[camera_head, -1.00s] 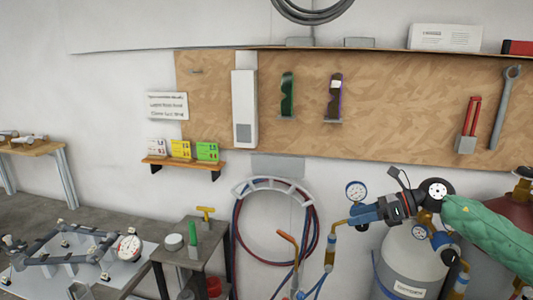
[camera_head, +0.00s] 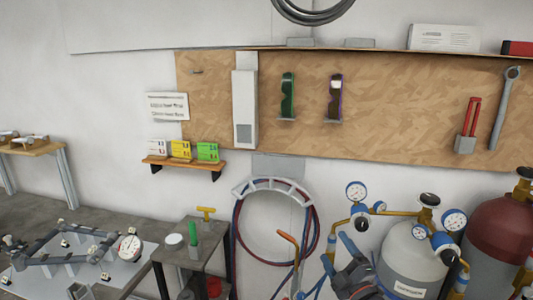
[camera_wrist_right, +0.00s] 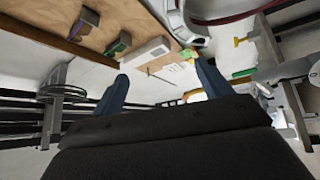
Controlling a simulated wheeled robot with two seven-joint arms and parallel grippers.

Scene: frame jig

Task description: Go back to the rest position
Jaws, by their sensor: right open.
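My right gripper (camera_head: 335,248) is low in the head view, right of the hose rack and in front of the grey gas cylinder (camera_head: 402,262). Its two blue fingers stand apart with nothing between them. The right wrist view shows the same open fingers (camera_wrist_right: 162,72), with the tool board beyond them, upside down. My left gripper is not in view.
A regulator with gauges (camera_head: 357,192) sits close above my right gripper. The red cylinder (camera_head: 500,235) stands at right. The hose rack (camera_head: 272,186) hangs on the wall. A small side table (camera_head: 203,238) and the frame jig (camera_head: 62,256) are at left.

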